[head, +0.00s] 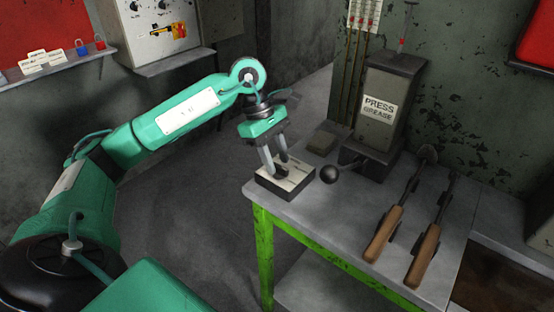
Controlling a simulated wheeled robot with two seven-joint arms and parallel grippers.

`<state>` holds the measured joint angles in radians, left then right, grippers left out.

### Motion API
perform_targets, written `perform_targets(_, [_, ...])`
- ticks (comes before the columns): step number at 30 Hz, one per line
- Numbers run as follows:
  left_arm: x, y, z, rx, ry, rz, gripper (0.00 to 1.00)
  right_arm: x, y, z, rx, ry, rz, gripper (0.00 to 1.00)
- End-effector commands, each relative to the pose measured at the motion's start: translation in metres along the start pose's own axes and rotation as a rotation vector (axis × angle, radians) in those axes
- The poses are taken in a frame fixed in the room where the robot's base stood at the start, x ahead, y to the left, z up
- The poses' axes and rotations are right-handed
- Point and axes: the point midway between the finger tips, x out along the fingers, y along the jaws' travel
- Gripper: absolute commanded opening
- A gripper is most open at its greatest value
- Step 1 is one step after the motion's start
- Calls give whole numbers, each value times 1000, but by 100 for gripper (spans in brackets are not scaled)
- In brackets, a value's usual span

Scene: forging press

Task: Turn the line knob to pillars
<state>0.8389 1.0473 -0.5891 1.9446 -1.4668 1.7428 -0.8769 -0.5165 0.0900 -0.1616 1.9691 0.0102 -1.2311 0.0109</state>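A small dark box with a pale, marked top plate (298,180) sits at the near left corner of the bench. The line knob is probably on this box, but my gripper covers that spot and I cannot make out the knob or its setting. My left gripper (280,170) points down over the box, with its two grey fingers apart and their dark tips at the plate. I cannot tell whether the fingers are closed on the knob or only around it. My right gripper is out of view.
The grey bench (325,221) has green legs. Two wooden-handled tools (384,234) lie to the right. A wall panel (153,30) and a red lock board (48,38) are at the left.

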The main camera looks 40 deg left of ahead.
Motion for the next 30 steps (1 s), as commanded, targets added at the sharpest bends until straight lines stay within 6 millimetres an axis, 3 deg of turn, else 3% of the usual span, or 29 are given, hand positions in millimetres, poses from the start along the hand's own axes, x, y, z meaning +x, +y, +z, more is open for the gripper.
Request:
perform_targets(12, [10,0,0,0,-1,1,35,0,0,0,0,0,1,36])
perform_targets(18, [10,0,0,0,-1,1,0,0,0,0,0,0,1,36])
perform_targets(30, [11,0,0,-49,0,22,0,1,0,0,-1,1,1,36])
